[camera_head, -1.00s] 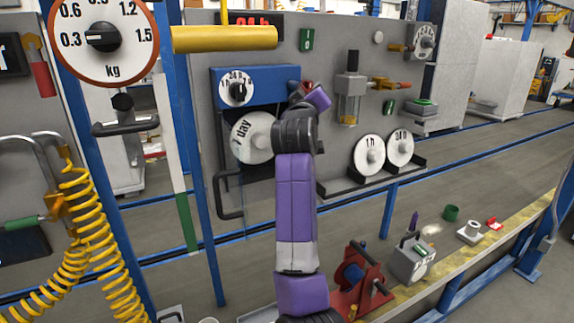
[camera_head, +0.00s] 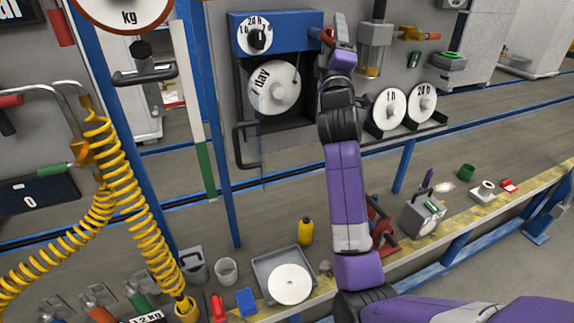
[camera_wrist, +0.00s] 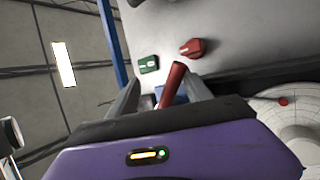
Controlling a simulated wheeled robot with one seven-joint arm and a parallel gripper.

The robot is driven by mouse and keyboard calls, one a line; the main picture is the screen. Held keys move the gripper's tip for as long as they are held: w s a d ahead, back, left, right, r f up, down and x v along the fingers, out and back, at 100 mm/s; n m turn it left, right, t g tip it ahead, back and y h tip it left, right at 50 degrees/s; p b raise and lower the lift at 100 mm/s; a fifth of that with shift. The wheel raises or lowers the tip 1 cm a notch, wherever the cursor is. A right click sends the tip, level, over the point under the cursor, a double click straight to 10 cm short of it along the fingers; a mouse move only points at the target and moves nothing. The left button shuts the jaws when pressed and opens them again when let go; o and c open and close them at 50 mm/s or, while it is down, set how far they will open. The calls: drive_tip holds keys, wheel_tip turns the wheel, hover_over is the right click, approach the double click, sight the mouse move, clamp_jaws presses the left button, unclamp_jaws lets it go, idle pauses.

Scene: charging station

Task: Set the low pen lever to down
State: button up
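The chart recorder has a blue top box (camera_head: 275,33) with a small dial, above a white "7 day" disc (camera_head: 275,97) in a dark case. A red lever (camera_head: 319,34) sticks out at the box's right end; it also shows large in the wrist view (camera_wrist: 173,84). My gripper (camera_head: 340,30) is at that end of the box. In the wrist view its grey fingers (camera_wrist: 162,100) stand apart on either side of the lever, which leans up and right. I cannot tell whether either finger touches it. The lever's base is partly hidden by my gripper.
In the wrist view a red knob (camera_wrist: 192,47) and a green block (camera_wrist: 148,64) are on the panel beyond. Spare discs (camera_head: 389,108) sit on a rack at right. A tray (camera_head: 270,263) and a yellow bottle (camera_head: 306,232) are on the bench below.

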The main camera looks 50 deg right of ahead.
drive_tip(key=s+a+f+n+t+y, duration=0.1)
drive_tip(key=a+f+y, duration=0.3)
drive_tip(key=a+f, duration=0.7)
drive_tip(key=s+a+f+n+t+y, duration=0.1)
drive_tip(key=a+f+t+y, duration=0.2)
drive_tip(key=a+f, duration=0.8)
drive_tip(key=shift+s+f+t+y, duration=0.3)
drive_tip(key=shift+f+y, duration=0.85)
drive_tip(key=shift+y, duration=0.15)
drive_tip(key=s+a+f+m+y, duration=0.1)
drive_tip(key=s+a+f+y, duration=0.2)
drive_tip(key=s+a+f, duration=0.3)
drive_tip(key=s+a+f+y, duration=0.3)
drive_tip(key=s+a+f, duration=0.2)
drive_tip(key=a, duration=0.4)
drive_tip(key=s+a+f+m+g+y, duration=0.1)
drive_tip(key=s+a, duration=0.3)
drive_tip(key=s, duration=0.4)
drive_tip(key=s+a+m+g+y, duration=0.2)
drive_tip(key=s+a, duration=0.3)
drive_tip(key=s, duration=0.3)
drive_tip(key=shift+s+a+f+m+y, duration=0.25)
drive_tip(key=shift+s+f+m+y, duration=0.15)
drive_tip(key=shift+m+y, duration=0.4)
